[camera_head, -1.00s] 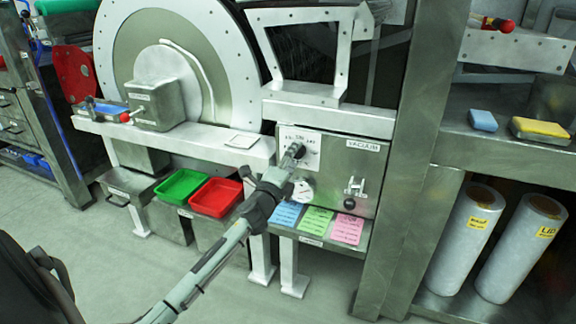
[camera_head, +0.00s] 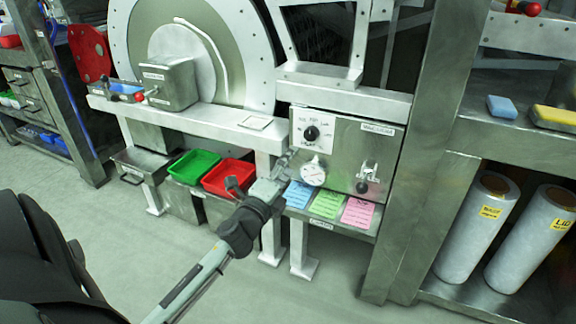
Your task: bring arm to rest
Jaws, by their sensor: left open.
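My left arm comes in from the lower left in the head view. Its gripper (camera_head: 262,181) is open and seems empty, in front of the lower left of the vacuum control panel (camera_head: 341,139). It stands apart from the black rotary knob (camera_head: 311,133), which is now uncovered. A round white gauge (camera_head: 313,173) sits below the knob, just right of the gripper. My right gripper is not in view.
A green bin (camera_head: 194,166) and a red bin (camera_head: 228,177) stand left of the gripper. Blue, green and pink cards (camera_head: 327,205) lie on a shelf below the panel. A steel post (camera_head: 417,150) rises to the right. The floor in front is clear.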

